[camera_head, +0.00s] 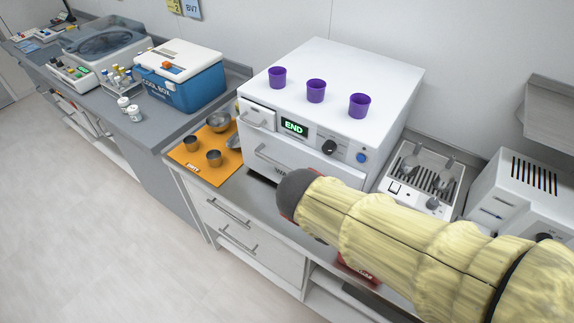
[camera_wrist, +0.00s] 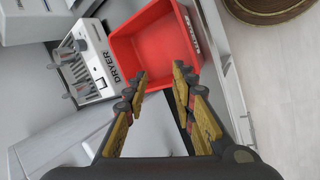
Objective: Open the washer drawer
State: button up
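The white washer (camera_head: 322,75) stands on the counter in the head view, its front facing left and down. A small drawer (camera_head: 257,117) with a bar handle is at its upper left front, beside a green "END" display; its face looks slightly proud of the front. A wider lower panel (camera_head: 283,162) has a long handle and lettering starting "WA", partly hidden by my arm. My gripper (camera_wrist: 160,77) shows in the wrist view, open with nothing between its fingers. It points toward a red bin (camera_wrist: 152,45), away from the washer, which I cannot identify in that view.
Three purple cups (camera_head: 316,91) stand on the washer. An orange mat (camera_head: 207,170) with metal cups and bowls lies left of it, then a blue cool box (camera_head: 180,82). A dryer (camera_wrist: 83,62) with a rack is right of the washer. Floor at left is clear.

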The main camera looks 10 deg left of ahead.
jog(key=w+a+r+n+t+h, duration=0.25)
jog(key=w+a+t, duration=0.4)
jog(key=a, duration=0.45)
jog(key=n+t+y, duration=0.2)
jog(key=t, duration=0.2)
send_near(286, 167)
jog(key=w+f, duration=0.2)
jog(key=x, duration=0.2)
jog(key=b+x, duration=0.1)
jog(key=x, duration=0.5)
jog(key=shift+s+d+r, duration=0.1)
jog(key=shift+d+r, duration=0.25)
jog(key=shift+r, duration=0.05)
jog(key=shift+c, duration=0.8)
grip_shut()
